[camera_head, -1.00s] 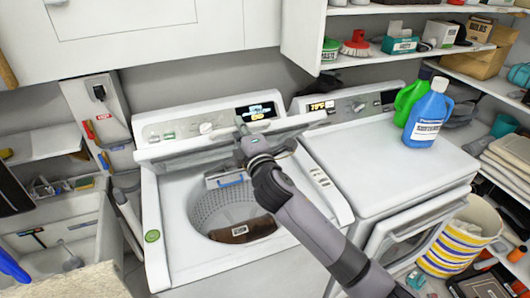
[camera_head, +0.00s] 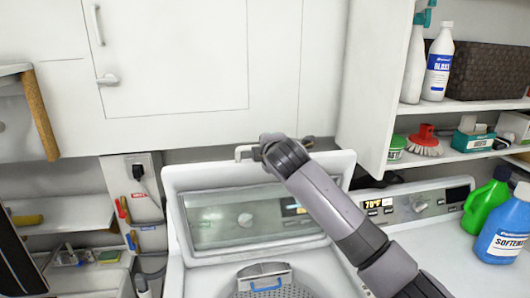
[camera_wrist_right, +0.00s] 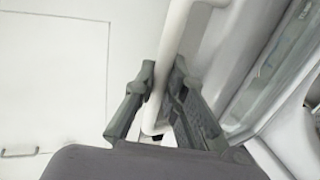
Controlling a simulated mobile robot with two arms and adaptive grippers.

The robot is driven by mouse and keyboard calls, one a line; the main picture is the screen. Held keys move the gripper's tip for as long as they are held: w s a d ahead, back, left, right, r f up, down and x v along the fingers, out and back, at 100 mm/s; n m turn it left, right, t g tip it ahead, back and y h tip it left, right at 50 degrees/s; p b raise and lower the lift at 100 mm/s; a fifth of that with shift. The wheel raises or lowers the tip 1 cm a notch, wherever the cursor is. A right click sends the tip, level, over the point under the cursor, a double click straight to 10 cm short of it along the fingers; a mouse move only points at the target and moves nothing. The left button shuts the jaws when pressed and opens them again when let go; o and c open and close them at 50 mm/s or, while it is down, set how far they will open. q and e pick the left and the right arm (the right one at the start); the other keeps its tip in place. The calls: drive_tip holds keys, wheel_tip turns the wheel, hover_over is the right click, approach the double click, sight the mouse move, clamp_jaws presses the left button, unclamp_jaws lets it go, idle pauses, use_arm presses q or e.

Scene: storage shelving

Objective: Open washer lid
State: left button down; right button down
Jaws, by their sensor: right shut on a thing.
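The washer lid (camera_head: 205,232), a white frame with a clear window, stands raised and nearly upright at the back of the washer in the head view. Its light bar handle (camera_head: 240,153) shows at the top edge, and again in the right wrist view (camera_wrist_right: 174,45). My right gripper (camera_head: 276,145) is at the lid's top; in the right wrist view its dark fingers (camera_wrist_right: 162,85) are shut around the handle. The washer drum (camera_head: 300,290) is partly visible below. My wrist hides part of the handle. My left gripper is not in view.
White cabinets (camera_head: 180,55) rise close behind the lid. The dryer (camera_head: 420,250) stands to the right, with green (camera_head: 486,200) and blue (camera_head: 505,232) bottles on it. A shelf at the upper right holds bottles and boxes.

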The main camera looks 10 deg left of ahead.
drive_tip(key=shift+w+f, duration=0.15)
drive_tip(key=shift+w, duration=0.15)
drive_tip(key=shift+s, duration=0.1)
drive_tip(key=c, duration=1.9)
unclamp_jaws()
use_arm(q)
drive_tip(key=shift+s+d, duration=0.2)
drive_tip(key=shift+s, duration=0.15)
use_arm(e)
drive_tip(key=v, duration=1.2)
drive_tip(key=shift+r, duration=0.3)
